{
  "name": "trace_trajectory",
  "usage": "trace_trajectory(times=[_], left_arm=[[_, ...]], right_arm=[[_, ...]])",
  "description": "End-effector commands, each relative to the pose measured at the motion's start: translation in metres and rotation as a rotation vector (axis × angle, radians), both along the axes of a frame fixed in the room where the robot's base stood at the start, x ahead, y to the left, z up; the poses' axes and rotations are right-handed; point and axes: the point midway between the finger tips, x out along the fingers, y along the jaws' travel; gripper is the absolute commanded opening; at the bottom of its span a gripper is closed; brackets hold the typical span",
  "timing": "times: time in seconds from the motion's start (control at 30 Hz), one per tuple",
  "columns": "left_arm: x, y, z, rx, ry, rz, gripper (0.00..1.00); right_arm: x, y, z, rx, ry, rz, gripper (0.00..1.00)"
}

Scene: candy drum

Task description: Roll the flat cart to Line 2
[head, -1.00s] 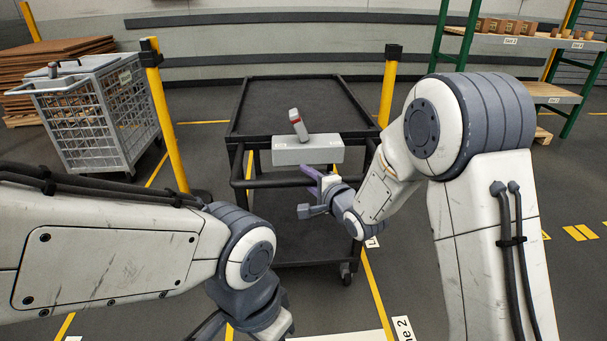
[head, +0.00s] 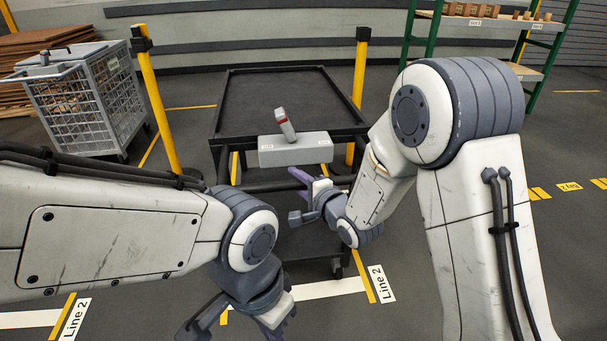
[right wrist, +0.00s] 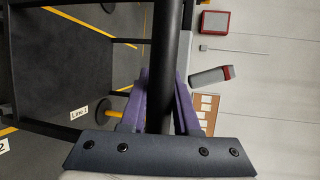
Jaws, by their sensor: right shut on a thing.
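The black flat cart (head: 290,95) stands ahead of me, its near end above the floor marking. A grey box (head: 295,149) with a red-banded handle sits at its near end. My right gripper (head: 308,190) is shut on the cart's dark handle bar, which runs between its purple fingers in the right wrist view (right wrist: 163,65). My left gripper (head: 240,328) hangs low at the bottom, its fingers apart and empty, partly cut off. A Line 2 label (head: 381,284) lies beside a white floor line, just nearer to me than the cart's near wheel. Another Line 2 label (head: 75,318) lies at lower left.
A yellow post (head: 156,100) stands left of the cart, and another (head: 358,90) to its right. A grey mesh cage cart (head: 82,100) is at the left, by stacked brown boards (head: 30,45). A green-framed shelf (head: 500,25) is at the back right. Floor at the right is clear.

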Motion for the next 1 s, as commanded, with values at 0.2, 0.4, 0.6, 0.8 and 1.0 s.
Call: trace_trajectory(times=[0.2,0.4,0.6,0.8,1.0], left_arm=[[0.0000,0.0000,-0.0003,0.000,0.000,0.000,0.00],[0.0000,0.0000,-0.0003,0.000,0.000,0.000,0.00],[0.0000,0.0000,-0.0003,0.000,0.000,0.000,0.00],[0.0000,0.0000,-0.0001,0.000,0.000,0.000,0.00],[0.0000,0.0000,0.0005,0.000,0.000,0.000,0.00]], right_arm=[[-0.0059,0.0027,-0.0056,-0.005,0.014,0.002,0.00],[-0.0062,0.0038,-0.0056,-0.006,0.014,0.003,0.00],[-0.0061,0.0043,-0.0055,-0.005,0.013,0.004,0.49],[-0.0060,0.0067,-0.0029,-0.003,0.007,0.008,0.59],[-0.0065,0.0068,-0.0009,-0.002,0.004,0.012,0.59]])
